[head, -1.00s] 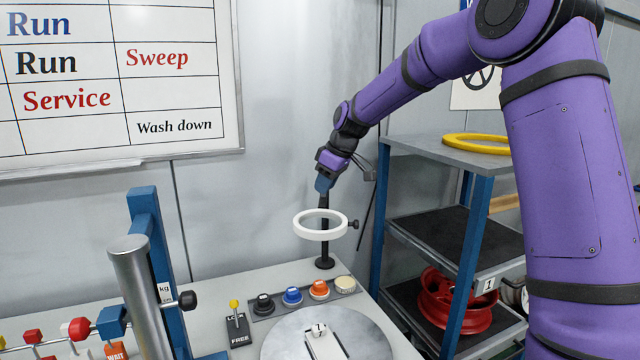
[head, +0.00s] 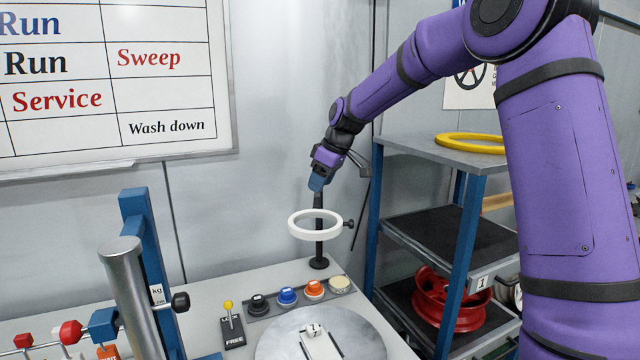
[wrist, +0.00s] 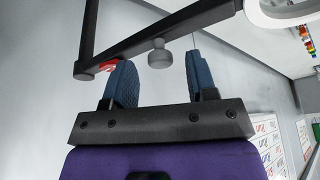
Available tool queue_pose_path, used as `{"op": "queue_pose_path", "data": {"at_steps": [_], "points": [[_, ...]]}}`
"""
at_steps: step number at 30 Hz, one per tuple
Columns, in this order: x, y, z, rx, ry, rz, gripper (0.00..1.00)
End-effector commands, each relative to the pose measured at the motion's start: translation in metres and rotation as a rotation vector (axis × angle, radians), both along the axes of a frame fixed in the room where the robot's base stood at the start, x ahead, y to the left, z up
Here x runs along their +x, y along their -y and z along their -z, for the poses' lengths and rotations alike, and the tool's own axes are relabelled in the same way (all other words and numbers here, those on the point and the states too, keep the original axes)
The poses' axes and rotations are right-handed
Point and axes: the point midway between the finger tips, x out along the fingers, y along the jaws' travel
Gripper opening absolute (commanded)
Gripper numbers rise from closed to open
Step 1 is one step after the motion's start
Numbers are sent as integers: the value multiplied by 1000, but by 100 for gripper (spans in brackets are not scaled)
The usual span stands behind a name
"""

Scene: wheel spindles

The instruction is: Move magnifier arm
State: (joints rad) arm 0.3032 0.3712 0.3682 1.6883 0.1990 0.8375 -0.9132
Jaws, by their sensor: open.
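The magnifier is a white ring (head: 315,224) with a black side knob (head: 349,223), beside a black post (head: 319,246) on the bench. In the wrist view part of the white ring (wrist: 284,10) shows at the top right. A dark bar (wrist: 200,18) runs from it across the picture, with a grey round knob (wrist: 160,56) under it. My gripper (head: 317,184) is at the top of the post, above the ring. In the wrist view its blue fingers (wrist: 160,68) are apart, with the grey knob between them at tip height. Contact cannot be told.
Several coloured buttons (head: 287,295), a yellow-tipped lever (head: 230,318) and a round metal plate (head: 283,347) lie in front of the post. A blue frame (head: 150,260) stands left. A shelf rack (head: 466,240) with a yellow ring (head: 472,144) and red wheel (head: 450,305) stands right.

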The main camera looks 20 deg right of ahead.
Motion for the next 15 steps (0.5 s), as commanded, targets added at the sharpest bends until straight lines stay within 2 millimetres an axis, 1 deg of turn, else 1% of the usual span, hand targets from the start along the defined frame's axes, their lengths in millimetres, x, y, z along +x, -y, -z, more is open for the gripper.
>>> {"op": "queue_pose_path", "data": {"at_steps": [9,12,15], "points": [[-14,17,-54,-2,5,2,52],[-19,21,-69,-1,4,3,52],[-22,25,-80,0,3,2,52]]}}
